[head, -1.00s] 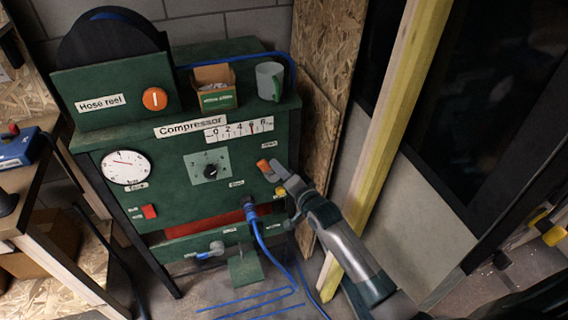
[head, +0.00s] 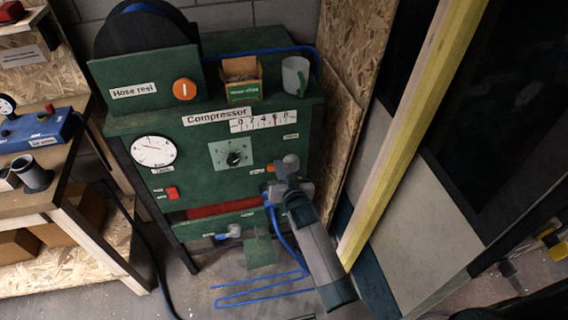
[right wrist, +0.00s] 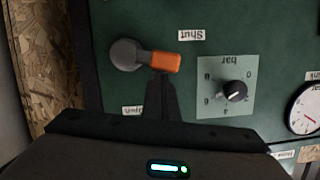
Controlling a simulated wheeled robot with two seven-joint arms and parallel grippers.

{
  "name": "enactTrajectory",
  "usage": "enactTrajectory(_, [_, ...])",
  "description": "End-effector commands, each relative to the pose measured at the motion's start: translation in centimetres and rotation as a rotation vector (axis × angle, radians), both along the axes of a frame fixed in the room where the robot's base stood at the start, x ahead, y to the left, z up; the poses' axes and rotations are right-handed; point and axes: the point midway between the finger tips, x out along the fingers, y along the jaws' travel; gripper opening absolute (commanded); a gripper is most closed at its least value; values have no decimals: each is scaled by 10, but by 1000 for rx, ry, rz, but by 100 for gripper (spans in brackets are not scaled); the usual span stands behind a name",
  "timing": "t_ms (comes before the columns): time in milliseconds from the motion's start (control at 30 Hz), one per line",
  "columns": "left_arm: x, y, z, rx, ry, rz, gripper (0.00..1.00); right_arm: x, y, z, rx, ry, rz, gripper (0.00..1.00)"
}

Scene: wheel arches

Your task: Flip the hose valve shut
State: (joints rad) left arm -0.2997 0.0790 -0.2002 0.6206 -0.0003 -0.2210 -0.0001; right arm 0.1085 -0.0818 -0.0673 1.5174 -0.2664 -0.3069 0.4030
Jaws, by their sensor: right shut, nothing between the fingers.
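The hose valve has an orange handle (head: 271,168) at the right side of the green compressor panel. The right wrist view shows the handle (right wrist: 166,62) lying sideways from its grey round hub (right wrist: 125,54), with the "Shut" label (right wrist: 191,35) near the handle's free end. My right gripper (head: 280,168) is at the valve, partly covering it in the head view. Its fingers (right wrist: 160,80) are closed together with nothing between them, against or very close to the handle's side; contact is not certain. My left gripper is not in view.
A pressure dial knob (head: 234,158) and gauge (head: 154,150) are left of the valve. A blue hose (head: 288,245) hangs below it. A yellow-edged wooden post (head: 408,130) stands close to the right. A box (head: 242,86) and mug (head: 295,76) sit on top.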

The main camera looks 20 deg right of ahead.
Motion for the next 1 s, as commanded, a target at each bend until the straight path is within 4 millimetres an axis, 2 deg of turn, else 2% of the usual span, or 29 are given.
enactTrajectory(167, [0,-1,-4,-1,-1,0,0,0,4,-8,-123,6,0,0])
enactTrajectory(1000, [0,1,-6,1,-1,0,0,0,4,-16,-114,7,0,0])
